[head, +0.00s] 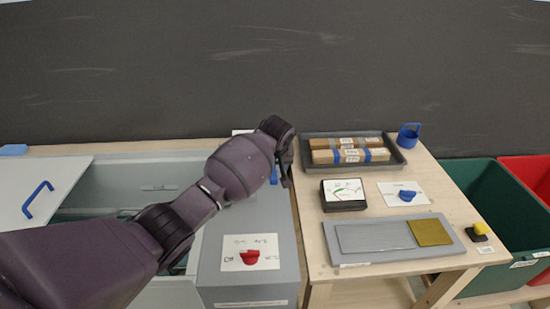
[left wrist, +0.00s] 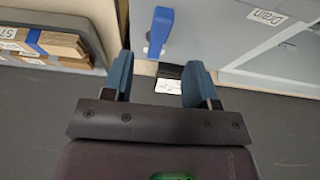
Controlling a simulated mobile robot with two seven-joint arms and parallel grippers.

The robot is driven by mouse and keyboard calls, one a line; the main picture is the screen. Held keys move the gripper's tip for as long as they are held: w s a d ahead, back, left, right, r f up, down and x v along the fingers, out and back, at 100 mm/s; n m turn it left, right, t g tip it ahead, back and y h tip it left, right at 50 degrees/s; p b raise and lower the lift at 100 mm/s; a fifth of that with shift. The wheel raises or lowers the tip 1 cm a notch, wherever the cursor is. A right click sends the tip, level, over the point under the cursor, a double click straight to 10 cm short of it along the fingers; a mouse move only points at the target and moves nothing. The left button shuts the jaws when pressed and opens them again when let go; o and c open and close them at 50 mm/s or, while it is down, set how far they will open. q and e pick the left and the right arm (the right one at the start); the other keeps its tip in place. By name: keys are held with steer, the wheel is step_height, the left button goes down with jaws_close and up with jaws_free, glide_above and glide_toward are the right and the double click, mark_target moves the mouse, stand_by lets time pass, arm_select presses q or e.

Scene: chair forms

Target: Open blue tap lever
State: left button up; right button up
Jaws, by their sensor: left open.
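The blue tap lever (left wrist: 160,30) stands on the grey box at the top of the left wrist view. In the head view only a small blue part of it (head: 274,175) shows, mostly hidden by my left arm. My left gripper (left wrist: 159,74) is open and empty, with its two dark blue fingers apart. The lever appears just beyond the fingertips, roughly in line with the gap between them. In the head view the gripper (head: 287,165) points down at the back of the grey box, its fingers mostly hidden. My right gripper is not in view.
A red knob (head: 250,260) sits on a white card on the grey box. The wooden table (head: 312,240) at right holds a grey tray (head: 408,164) of wrapped blocks, a meter (head: 343,206), another blue knob (head: 407,196) and a metal-plate board (head: 455,253). A dark wall stands behind.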

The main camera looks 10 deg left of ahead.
arm_select(q)
steer(key=v, duration=0.2)
steer(key=shift+s+r, duration=0.15)
steer(key=shift+r, duration=0.1)
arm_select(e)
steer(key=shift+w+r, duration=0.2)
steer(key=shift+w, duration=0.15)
arm_select(q)
steer(key=shift+c, duration=0.3)
